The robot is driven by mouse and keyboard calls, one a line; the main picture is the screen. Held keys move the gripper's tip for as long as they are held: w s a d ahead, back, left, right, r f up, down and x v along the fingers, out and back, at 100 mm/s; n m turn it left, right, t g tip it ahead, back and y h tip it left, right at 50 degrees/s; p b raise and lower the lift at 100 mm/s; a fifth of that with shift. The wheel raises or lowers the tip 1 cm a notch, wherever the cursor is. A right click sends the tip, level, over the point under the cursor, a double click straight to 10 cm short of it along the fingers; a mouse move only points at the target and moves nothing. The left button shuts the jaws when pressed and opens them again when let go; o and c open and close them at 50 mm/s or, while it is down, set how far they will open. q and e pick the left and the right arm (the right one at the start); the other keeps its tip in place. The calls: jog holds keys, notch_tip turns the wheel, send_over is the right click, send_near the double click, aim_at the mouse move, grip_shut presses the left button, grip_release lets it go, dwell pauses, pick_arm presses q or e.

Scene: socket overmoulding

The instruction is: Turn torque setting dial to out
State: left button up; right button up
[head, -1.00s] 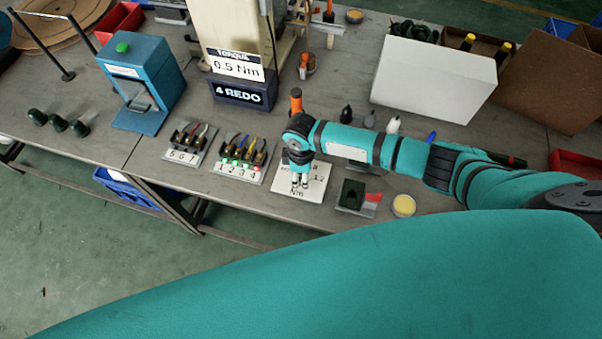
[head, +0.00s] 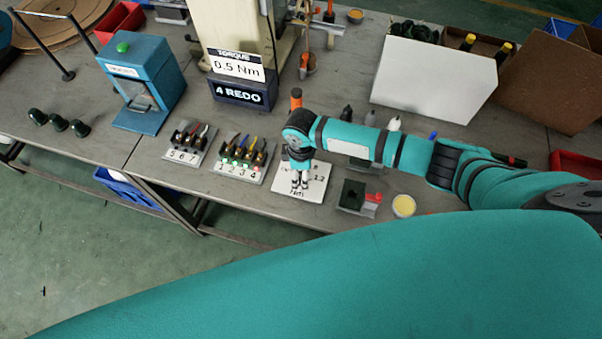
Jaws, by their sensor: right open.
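The torque setting plate is a white square card (head: 316,185) with black figures, "1.2" and "Nm" among them, lying near the front edge of the bench. My right gripper (head: 299,187) points down over this card, with its two fingers slightly apart. The dial itself is hidden by the gripper and wrist, so I cannot tell its setting or whether the fingers touch it. The display (head: 236,65) behind reads "TORQUE 0.5 Nm", with "4 REDO" on the dark sign (head: 238,91) below. My left gripper is not in view.
Left of the card stand two racks of coloured tools, numbered 1 to 4 (head: 239,170) and 5 to 7 (head: 184,157). Right of it are a small dark block (head: 352,195) and a yellow-filled cup (head: 403,205). A white box (head: 432,80) stands behind my right arm.

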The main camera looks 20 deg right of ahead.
notch_tip(320, 180, up, 11)
jog(key=shift+f, duration=0.2)
dwell(0.6)
